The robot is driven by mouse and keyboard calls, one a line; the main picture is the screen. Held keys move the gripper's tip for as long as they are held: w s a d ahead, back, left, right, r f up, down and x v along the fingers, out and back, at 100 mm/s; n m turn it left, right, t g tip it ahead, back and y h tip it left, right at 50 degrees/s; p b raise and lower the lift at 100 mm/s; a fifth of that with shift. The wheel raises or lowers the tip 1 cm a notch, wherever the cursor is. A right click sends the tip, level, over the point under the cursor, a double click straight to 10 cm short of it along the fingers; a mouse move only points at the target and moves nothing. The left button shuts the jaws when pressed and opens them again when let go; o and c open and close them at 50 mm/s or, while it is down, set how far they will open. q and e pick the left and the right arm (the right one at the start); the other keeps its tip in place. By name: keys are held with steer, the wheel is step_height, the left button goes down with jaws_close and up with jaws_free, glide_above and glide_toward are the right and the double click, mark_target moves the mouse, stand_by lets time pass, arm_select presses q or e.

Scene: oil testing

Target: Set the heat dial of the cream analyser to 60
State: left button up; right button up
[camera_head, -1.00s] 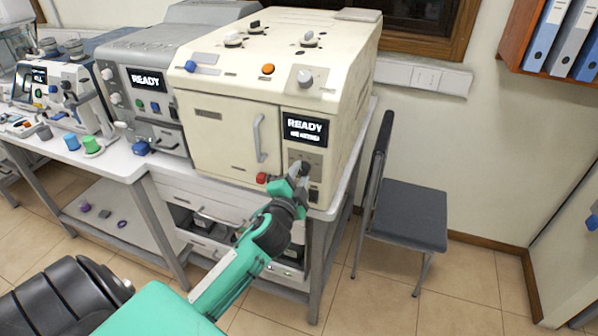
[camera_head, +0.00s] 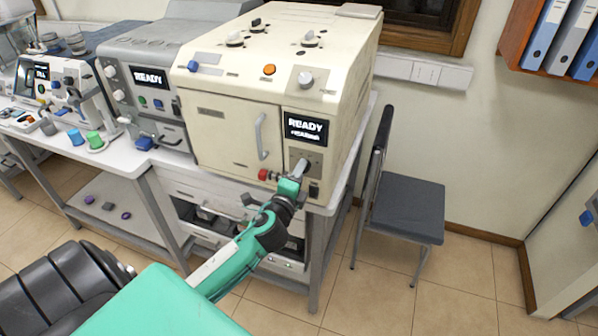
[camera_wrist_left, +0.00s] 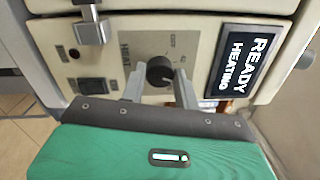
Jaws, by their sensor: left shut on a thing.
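The cream analyser (camera_head: 225,135) stands on the bench, its front towards me. Its screen (camera_head: 305,127) reads READY; in the left wrist view the screen (camera_wrist_left: 238,62) reads READY HEATING. The black heat dial (camera_wrist_left: 160,71) sits on a grey plate marked HEAT and OFF; the smaller marks are too blurred to read surely. My left gripper (camera_head: 299,171) is at the lower right of the analyser's front. In the left wrist view its fingers (camera_wrist_left: 160,88) stand on both sides of the dial, shut on it. The gripper hides the dial in the head view. My right gripper is not in view.
A red knob (camera_head: 263,175) is left of my gripper, and a black switch (camera_head: 314,190) is right of it. A grey analyser (camera_head: 150,105) stands to the left. A dark chair (camera_head: 405,210) stands on open floor to the right.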

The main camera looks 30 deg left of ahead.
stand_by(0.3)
arm_select(q)
steer(key=o, duration=1)
steer(key=shift+b+v, duration=2.2)
steer(key=shift+v, duration=4.7)
